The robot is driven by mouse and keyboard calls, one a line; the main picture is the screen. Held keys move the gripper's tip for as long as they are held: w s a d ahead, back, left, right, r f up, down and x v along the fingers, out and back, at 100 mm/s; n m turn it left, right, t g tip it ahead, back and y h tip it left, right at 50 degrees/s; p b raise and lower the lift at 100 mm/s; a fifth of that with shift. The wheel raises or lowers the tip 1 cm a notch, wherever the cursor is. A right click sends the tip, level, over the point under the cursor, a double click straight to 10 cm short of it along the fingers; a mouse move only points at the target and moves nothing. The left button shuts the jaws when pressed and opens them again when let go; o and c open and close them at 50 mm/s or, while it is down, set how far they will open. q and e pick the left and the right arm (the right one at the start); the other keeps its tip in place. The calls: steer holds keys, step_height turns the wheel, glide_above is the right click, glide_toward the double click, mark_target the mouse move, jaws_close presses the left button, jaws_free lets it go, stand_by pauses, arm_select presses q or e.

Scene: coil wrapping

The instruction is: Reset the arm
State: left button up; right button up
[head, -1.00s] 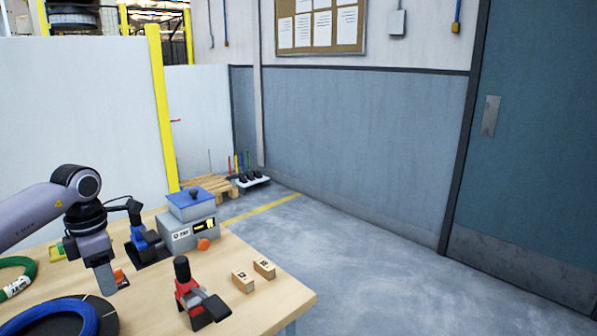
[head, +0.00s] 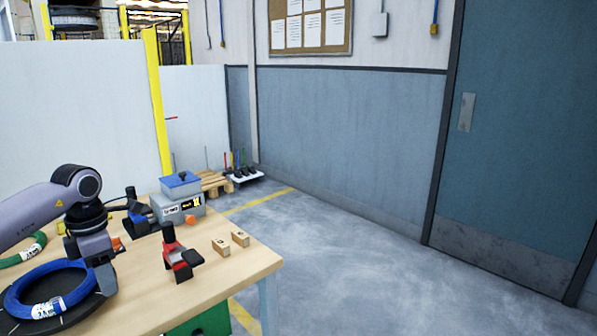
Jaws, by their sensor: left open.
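My left arm comes in from the left, and its gripper (head: 104,278) points down over the table, close to the right side of a blue coil (head: 18,290). The jaws are open, and I see nothing held between them. The blue coil has a white label and lies on a dark round plate (head: 98,303). A green coil (head: 38,243) with a white label lies behind it at the left edge, partly cut off. My right gripper is not in view.
On the wooden table (head: 215,275) stand a red and black tool (head: 178,255), two small wooden blocks (head: 221,246), a blue and black tool (head: 137,222) and a grey box with a blue lid (head: 180,184). Open floor (head: 370,270) lies to the right, before a door (head: 510,130).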

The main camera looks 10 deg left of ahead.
arm_select(q)
steer(key=d+f+h, duration=0.4)
steer(key=d+f, duration=0.2)
steer(key=d, duration=0.6)
steer(key=s+d+f+n+t+h, duration=0.1)
steer(key=s+d+n+t+h, duration=0.2)
steer(key=d, duration=0.5)
steer(key=s+d+n+t+h, duration=0.1)
steer(key=d+n+h, duration=0.4)
steer(key=d, duration=0.4)
steer(key=s+d+f+n+t+h, duration=0.1)
steer(key=s+d+n+t+h, duration=0.1)
steer(key=d+h, duration=0.45)
steer(key=s+a+f+n+t+y, duration=0.2)
steer(key=s+a+f+n+y, duration=0.4)
steer(key=n, duration=0.9)
steer(key=s+a+f+n+t+y, duration=0.2)
steer(key=s+a+f+n+y, duration=0.4)
steer(key=s+f+n+y, duration=0.4)
step_height(320, 180, down, 3)
steer(key=n, duration=0.6)
steer(key=shift+f+n, duration=0.2)
steer(key=shift+n, duration=0.1)
steer(key=shift+a+y, duration=0.1)
steer(key=shift+y, duration=0.15)
